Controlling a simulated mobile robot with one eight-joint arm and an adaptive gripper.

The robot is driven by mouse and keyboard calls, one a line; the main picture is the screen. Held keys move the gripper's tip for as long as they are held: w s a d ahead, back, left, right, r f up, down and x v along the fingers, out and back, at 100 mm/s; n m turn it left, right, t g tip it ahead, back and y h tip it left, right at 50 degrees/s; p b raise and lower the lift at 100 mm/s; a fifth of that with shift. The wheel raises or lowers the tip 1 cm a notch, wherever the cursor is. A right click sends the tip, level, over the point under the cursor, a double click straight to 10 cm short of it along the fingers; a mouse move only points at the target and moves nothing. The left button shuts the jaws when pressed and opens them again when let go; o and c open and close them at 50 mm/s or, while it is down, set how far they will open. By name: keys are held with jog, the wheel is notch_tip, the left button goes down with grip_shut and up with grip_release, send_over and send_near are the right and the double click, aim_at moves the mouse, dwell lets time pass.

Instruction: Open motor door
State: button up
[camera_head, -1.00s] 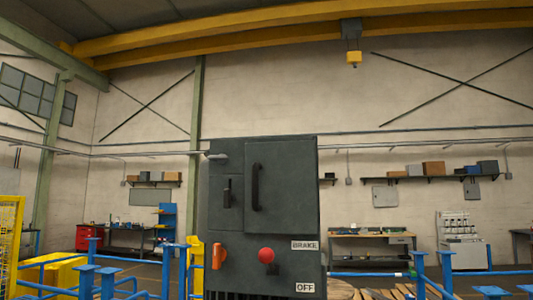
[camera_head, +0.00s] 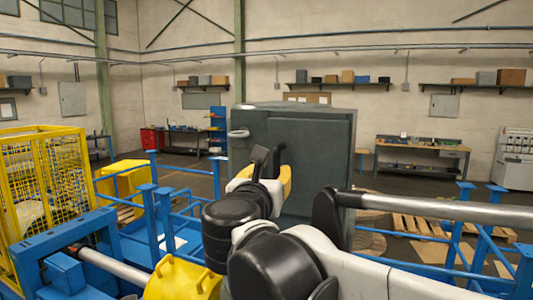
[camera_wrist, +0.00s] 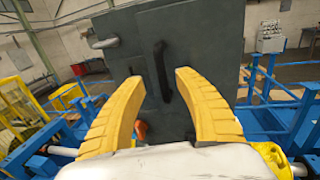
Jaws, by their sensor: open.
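The dark grey motor cabinet (camera_head: 318,140) stands in the middle of the head view, and its front is partly hidden by my arm. It also fills the upper middle of the wrist view (camera_wrist: 212,35). Its black vertical door handle (camera_wrist: 162,70) shows in the wrist view. My gripper (camera_wrist: 157,78) has its two yellow fingers spread and empty, with the handle appearing between their tips. I cannot tell how far the tips are from it. My gripper also shows in the head view (camera_head: 266,172), in front of the cabinet. The door looks shut.
A grey lever (camera_wrist: 104,43) sticks out at the cabinet's upper left. An orange part (camera_wrist: 140,130) is partly hidden low on its front. Blue railings (camera_head: 480,235) stand around the cabinet. A yellow mesh cage (camera_head: 45,175) stands at the left, and pallets (camera_head: 425,228) lie at the right.

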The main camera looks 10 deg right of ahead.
aim_at(276, 164)
jog(key=p+x, duration=0.1)
jog(key=x, duration=0.8)
jog(key=shift+w+d+f+p, duration=0.15)
jog(key=shift+w+p, duration=0.1)
jog(key=shift+p, duration=0.15)
grip_shut()
